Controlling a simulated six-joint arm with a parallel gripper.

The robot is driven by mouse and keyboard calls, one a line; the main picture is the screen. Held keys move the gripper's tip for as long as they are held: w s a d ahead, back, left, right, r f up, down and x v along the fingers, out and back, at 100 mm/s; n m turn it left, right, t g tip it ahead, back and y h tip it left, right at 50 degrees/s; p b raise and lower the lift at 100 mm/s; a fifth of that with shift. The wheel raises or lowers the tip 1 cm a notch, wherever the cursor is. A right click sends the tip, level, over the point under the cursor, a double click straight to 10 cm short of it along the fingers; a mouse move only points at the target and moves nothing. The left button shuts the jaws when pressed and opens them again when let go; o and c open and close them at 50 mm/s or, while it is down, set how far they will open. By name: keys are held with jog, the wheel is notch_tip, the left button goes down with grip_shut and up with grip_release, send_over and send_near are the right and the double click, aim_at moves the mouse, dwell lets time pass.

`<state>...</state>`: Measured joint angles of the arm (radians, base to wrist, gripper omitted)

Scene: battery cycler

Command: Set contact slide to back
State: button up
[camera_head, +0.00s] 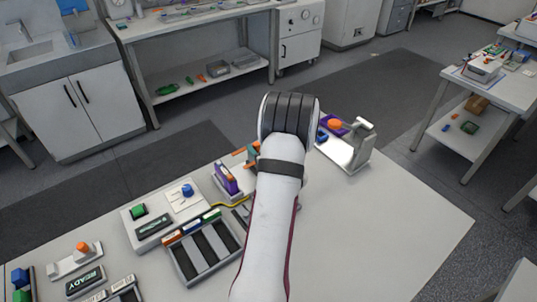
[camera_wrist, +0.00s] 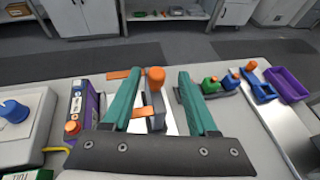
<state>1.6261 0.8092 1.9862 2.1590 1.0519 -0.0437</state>
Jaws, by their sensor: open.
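In the wrist view, my gripper (camera_wrist: 160,76) is open, with its two teal fingers spread and pointing away from the camera. An upright grey post with an orange cap (camera_wrist: 155,78), which looks like the contact slide, stands between the fingers. A gap shows on its right; I cannot tell whether the left finger touches it. A flat orange strip (camera_wrist: 118,74) lies by the left fingertip. In the head view my arm hides the post and most of the gripper; a bit of teal finger (camera_head: 252,153) shows left of the wrist.
A purple block (camera_head: 229,179) stands left of the gripper, beside a white unit with a blue knob (camera_head: 187,190). A slotted tray (camera_head: 205,252) is in front. A purple bin (camera_wrist: 287,84) and small blue, green and orange parts (camera_wrist: 230,82) are at the right. The table's right side is clear.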

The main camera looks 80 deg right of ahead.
jog(key=v, duration=1.3)
jog(key=shift+r, duration=0.15)
